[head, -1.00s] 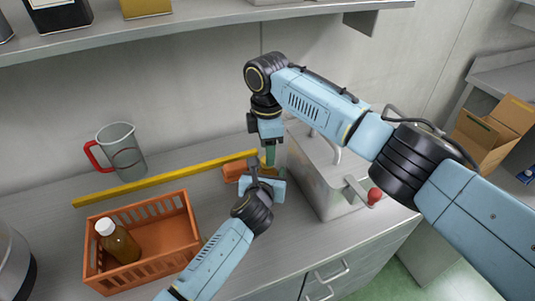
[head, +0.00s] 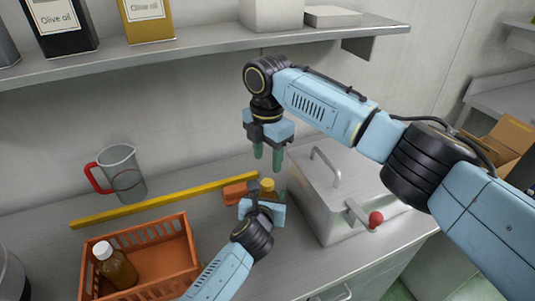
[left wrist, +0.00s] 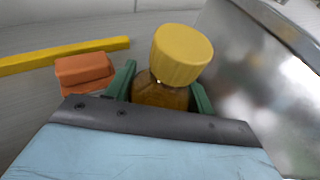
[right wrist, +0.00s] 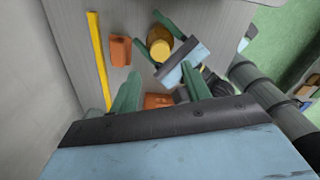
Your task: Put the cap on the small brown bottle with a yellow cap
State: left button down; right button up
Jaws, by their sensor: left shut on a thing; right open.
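The small brown bottle (left wrist: 160,92) stands on the counter between the green fingers of my left gripper (head: 266,200), which is shut on it. The yellow cap (left wrist: 182,55) sits on top of the bottle; I cannot tell how tightly it is seated. The cap also shows in the head view (head: 267,184) and the right wrist view (right wrist: 160,49). My right gripper (head: 268,160) is open and empty, pointing down just above the cap and apart from it.
An orange block (head: 235,193) and a yellow bar (head: 165,199) lie behind and left of the bottle. A steel box (head: 340,205) with a red-knobbed lever stands close on the right. An orange crate (head: 180,265) holds a white-capped brown bottle (head: 115,264). A red-handled jug (head: 122,175) stands at the back.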

aim_at(267, 182)
jog(key=shift+r+n, duration=0.15)
jog(key=shift+n, duration=0.15)
jog(key=shift+f, duration=4.05)
jog(key=c, duration=1)
jog(key=m, duration=0.6)
jog(key=shift+m, duration=0.4)
